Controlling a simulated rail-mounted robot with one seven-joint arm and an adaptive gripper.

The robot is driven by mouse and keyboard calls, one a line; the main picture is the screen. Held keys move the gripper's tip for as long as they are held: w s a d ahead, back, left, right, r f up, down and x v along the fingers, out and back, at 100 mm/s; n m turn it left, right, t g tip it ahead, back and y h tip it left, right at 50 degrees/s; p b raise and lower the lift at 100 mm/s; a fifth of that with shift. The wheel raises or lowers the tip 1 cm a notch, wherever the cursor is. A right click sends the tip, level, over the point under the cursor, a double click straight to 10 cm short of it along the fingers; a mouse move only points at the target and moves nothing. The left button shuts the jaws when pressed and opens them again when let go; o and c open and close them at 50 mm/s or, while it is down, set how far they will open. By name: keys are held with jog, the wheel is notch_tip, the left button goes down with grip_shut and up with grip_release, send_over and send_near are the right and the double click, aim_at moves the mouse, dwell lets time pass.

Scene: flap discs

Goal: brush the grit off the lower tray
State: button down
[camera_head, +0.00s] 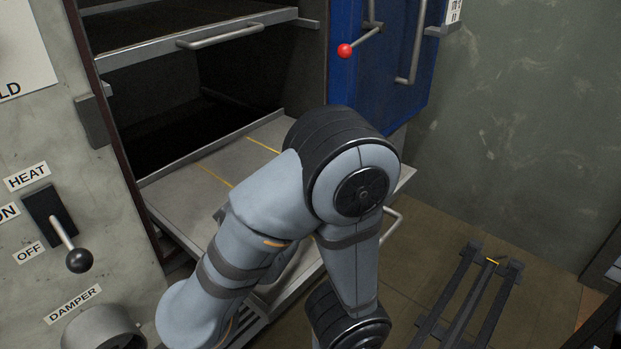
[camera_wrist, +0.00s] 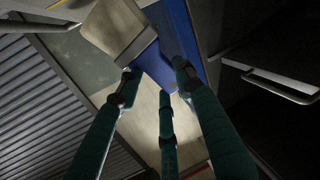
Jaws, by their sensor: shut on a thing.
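The lower tray (camera_head: 190,205) is pulled out of the oven in the head view. It is a flat grey sheet with thin yellow lines. My arm covers its middle and right side, and I cannot make out grit on the part that shows. In the wrist view my gripper (camera_wrist: 155,80) has dark green fingers closed at the base of a pale, blocky brush (camera_wrist: 118,28). The brush sticks out beyond the fingertips, tilted. Its contact with the tray cannot be told. In the head view my gripper is hidden behind my arm.
An upper tray (camera_head: 190,38) with a bar handle sits above. The blue door (camera_head: 390,60) stands open at the right, with a red-knobbed handle (camera_head: 345,50). A control panel (camera_head: 50,190) with a heat lever is at the left. A dark rail (camera_head: 470,295) lies on the floor.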

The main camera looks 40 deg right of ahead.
jog(key=w+a, duration=0.2)
jog(key=w, duration=1.6)
dwell(1.1)
jog(key=shift+r, duration=0.15)
jog(key=shift+r+p, duration=2.15)
jog(key=shift+r, duration=0.8)
notch_tip(320, 180, up, 3)
jog(key=shift+p, duration=1.05)
